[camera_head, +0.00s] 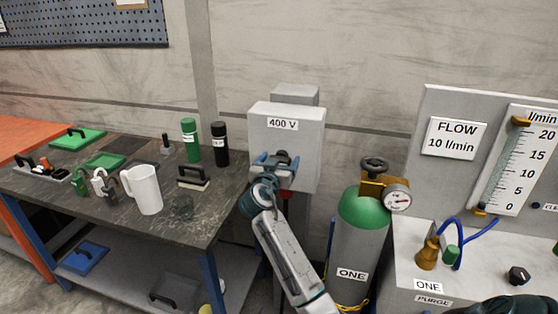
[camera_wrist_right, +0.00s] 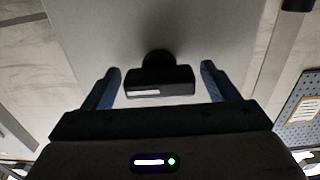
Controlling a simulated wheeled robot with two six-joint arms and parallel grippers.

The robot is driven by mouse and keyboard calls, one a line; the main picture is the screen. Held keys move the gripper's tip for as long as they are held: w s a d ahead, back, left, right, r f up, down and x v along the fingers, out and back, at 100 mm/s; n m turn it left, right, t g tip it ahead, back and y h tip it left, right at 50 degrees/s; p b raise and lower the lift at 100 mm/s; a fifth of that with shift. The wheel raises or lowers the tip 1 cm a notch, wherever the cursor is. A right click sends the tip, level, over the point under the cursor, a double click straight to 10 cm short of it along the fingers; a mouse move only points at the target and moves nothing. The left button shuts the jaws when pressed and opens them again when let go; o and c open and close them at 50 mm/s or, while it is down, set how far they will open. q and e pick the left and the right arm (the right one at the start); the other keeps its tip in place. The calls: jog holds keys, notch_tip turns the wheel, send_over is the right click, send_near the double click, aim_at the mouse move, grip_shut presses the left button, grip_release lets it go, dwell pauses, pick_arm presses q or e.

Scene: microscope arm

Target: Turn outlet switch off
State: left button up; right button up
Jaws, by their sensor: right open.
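The outlet is a light grey box (camera_head: 303,120) labelled 400 V, mounted at the wall behind the bench's right end. Its switch is a black knob (camera_head: 283,157) on the front face, partly covered by my right gripper in the head view. The right wrist view shows the knob (camera_wrist_right: 160,80) as a black bar with a white mark on a round stem. My right gripper (camera_head: 273,162) is open in front of the box. In the wrist view its two blue fingers (camera_wrist_right: 160,67) stand on either side of the knob, with a visible gap on each side. My left gripper is not in view.
A green-topped gas cylinder (camera_head: 358,235) with a valve and gauge stands right of the box. The dark bench (camera_head: 235,192) at left holds a white jug (camera_head: 146,190), bottles (camera_head: 191,140) and padlocks (camera_head: 103,183). A flow panel (camera_head: 457,110) is at the right.

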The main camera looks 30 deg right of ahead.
jog(key=shift+c, duration=0.2)
jog(key=c, duration=0.9)
jog(key=shift+c, duration=0.2)
